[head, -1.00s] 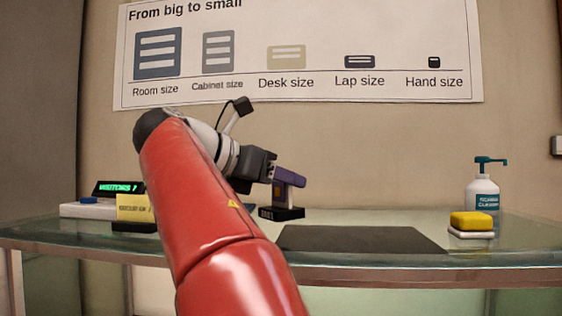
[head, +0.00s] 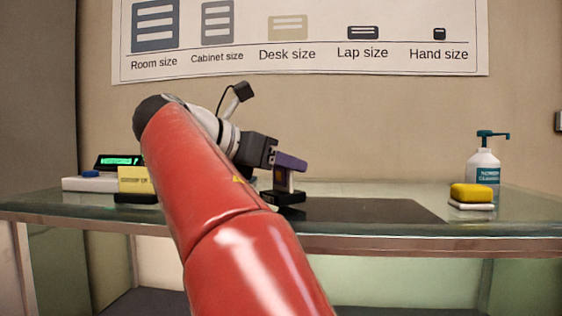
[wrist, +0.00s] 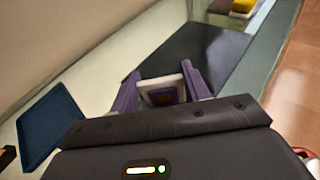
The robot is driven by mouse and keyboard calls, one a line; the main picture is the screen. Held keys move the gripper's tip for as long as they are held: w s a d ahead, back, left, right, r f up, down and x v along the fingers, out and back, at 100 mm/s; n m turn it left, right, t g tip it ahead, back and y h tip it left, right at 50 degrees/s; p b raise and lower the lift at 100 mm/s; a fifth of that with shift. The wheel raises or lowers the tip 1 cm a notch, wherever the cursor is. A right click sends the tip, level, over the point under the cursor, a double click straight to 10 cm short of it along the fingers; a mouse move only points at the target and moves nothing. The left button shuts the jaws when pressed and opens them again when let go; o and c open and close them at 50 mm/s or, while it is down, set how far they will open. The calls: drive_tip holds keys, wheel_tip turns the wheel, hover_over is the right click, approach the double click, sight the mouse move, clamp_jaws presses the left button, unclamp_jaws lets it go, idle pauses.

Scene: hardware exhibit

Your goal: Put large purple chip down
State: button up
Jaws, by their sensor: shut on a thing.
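My gripper (head: 289,163) has purple fingers and is shut on the large purple chip (head: 281,179), which is held upright. In the wrist view the chip (wrist: 163,97) shows a pale frame with a dark purple and orange centre between the fingers (wrist: 160,88). In the head view a black base (head: 287,197) shows directly below the chip and seems to belong to it. The base is close over the table at the left end of the dark mat (head: 375,210). I cannot tell whether it touches.
The glass table (head: 400,231) carries a yellow sponge (head: 471,193) and a pump bottle (head: 484,168) at the right. A yellow card (head: 136,180) and a green-lit display (head: 119,161) stand at the left. A blue tray (wrist: 50,125) lies left in the wrist view. The mat is mostly bare.

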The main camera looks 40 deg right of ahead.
drive_tip(key=shift+f, duration=0.45)
drive_tip(key=o, duration=1.5)
drive_tip(key=shift+c, duration=0.2)
drive_tip(key=shift+a+r, duration=0.1)
drive_tip(key=v, duration=0.7)
drive_tip(key=shift+a+r, duration=0.1)
drive_tip(key=shift+a, duration=0.2)
